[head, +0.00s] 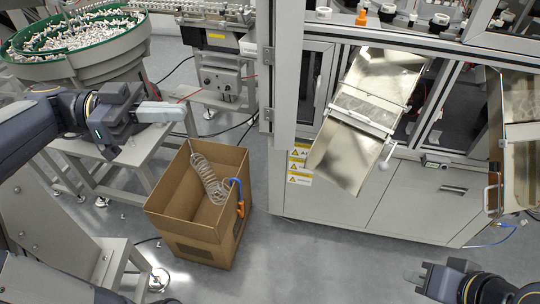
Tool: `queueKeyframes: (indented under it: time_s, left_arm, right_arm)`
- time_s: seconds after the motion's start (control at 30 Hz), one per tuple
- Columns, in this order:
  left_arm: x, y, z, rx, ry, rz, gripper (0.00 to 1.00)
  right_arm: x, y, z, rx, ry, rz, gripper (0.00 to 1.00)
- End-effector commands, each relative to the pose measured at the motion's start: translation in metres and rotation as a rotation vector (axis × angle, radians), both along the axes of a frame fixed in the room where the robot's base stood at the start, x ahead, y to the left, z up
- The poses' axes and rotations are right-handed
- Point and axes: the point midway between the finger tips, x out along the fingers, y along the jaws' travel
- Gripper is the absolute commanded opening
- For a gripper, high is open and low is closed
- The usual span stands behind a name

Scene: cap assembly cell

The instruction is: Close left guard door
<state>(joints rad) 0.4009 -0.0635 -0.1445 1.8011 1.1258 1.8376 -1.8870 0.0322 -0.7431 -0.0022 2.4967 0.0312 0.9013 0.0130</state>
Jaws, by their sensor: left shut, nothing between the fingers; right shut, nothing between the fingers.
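The left guard door appears to be the shiny panel (345,155) with a pale crossbar and a white handle (386,156) at its right edge. It looks slanted in front of the machine, with dark opening showing to its right, so it seems open; how far, I cannot tell. My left gripper (178,112) is shut and empty, above and behind the cardboard box, well left of the door. My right gripper (411,284) is shut and empty, low at the bottom right, in front of the machine and apart from the door.
Another shiny panel (521,165) with a handle stands at the right edge. A cardboard box (203,225) with a coiled hose stands on the floor at left. A bowl feeder (105,58) is at upper left. Grey floor (330,255) is clear before the machine.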

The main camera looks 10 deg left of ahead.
Motion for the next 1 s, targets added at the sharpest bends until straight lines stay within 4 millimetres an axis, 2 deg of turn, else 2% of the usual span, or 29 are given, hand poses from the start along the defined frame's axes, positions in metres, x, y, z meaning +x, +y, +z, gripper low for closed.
queueKeyframes:
  time_s: [0.1,0.23,0.7,0.8,1.0]
  left_arm:
    - [0.003,0.000,0.003,-0.017,-0.047,-0.002,0.00]
    - [0.005,-0.017,0.005,-0.017,-0.047,-0.006,0.00]
    - [0.021,-0.111,0.006,-0.015,-0.042,-0.007,0.00]
    - [0.023,-0.123,0.004,-0.014,-0.042,-0.005,0.00]
    - [0.025,-0.134,0.003,-0.015,-0.044,-0.003,0.00]
  right_arm:
    - [0.000,0.000,0.000,0.000,0.000,0.000,0.00]
    - [0.000,0.000,0.007,0.000,0.000,0.000,0.00]
    - [0.000,0.000,0.038,0.000,0.000,0.000,0.00]
    - [0.000,0.000,0.043,0.000,0.000,0.000,0.00]
    - [0.000,0.000,0.046,0.000,0.000,0.000,0.00]
